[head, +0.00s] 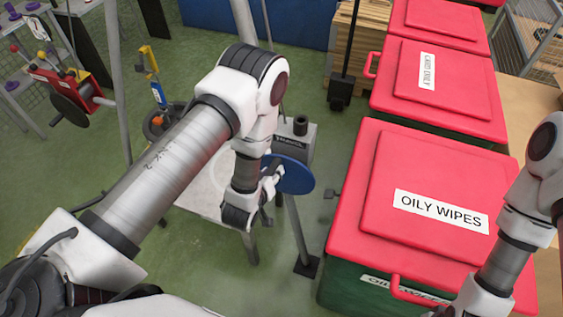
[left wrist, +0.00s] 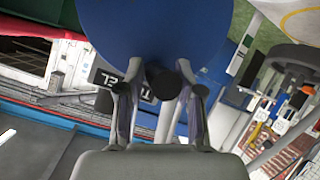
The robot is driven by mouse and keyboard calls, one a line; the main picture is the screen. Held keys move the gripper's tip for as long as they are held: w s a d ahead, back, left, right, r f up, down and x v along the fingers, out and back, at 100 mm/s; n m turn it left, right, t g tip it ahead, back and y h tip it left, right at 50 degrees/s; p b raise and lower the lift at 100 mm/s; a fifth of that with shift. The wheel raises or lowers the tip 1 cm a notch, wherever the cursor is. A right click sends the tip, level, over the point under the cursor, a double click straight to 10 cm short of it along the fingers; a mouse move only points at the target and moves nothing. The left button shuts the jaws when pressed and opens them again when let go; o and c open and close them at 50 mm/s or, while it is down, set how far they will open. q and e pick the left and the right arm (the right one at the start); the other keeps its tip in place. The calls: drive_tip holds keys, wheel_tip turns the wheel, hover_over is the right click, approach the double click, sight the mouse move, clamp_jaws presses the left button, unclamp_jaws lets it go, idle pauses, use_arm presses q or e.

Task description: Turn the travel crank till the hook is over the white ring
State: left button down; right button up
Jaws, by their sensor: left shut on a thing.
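The travel crank is a blue disc (head: 296,176) on a grey box (head: 299,136) with a partly readable label. The disc fills the top of the left wrist view (left wrist: 150,30). My left gripper (head: 274,180) is at the disc's face. In the left wrist view its fingers (left wrist: 161,88) are closed around the crank's dark handle (left wrist: 164,84). A pale curved patch behind my left arm may be part of the white ring, but I cannot be sure. I cannot make out the hook for certain. My right arm shows at the right edge, with its gripper out of view.
Red-lidded bins (head: 425,205) stand close to the right of the crank. A dark post with a block at its foot (head: 340,92) stands behind. A red unit with a dark wheel (head: 72,100) is at the far left. Green floor is open between.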

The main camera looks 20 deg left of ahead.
use_arm(q)
drive_tip(key=shift+s+a+f, duration=0.1)
drive_tip(key=shift+a+f, duration=0.25)
drive_tip(key=shift+a, duration=0.25)
use_arm(e)
drive_tip(key=shift+w+a, duration=0.1)
drive_tip(key=shift+a, duration=0.2)
drive_tip(key=shift+f, duration=0.2)
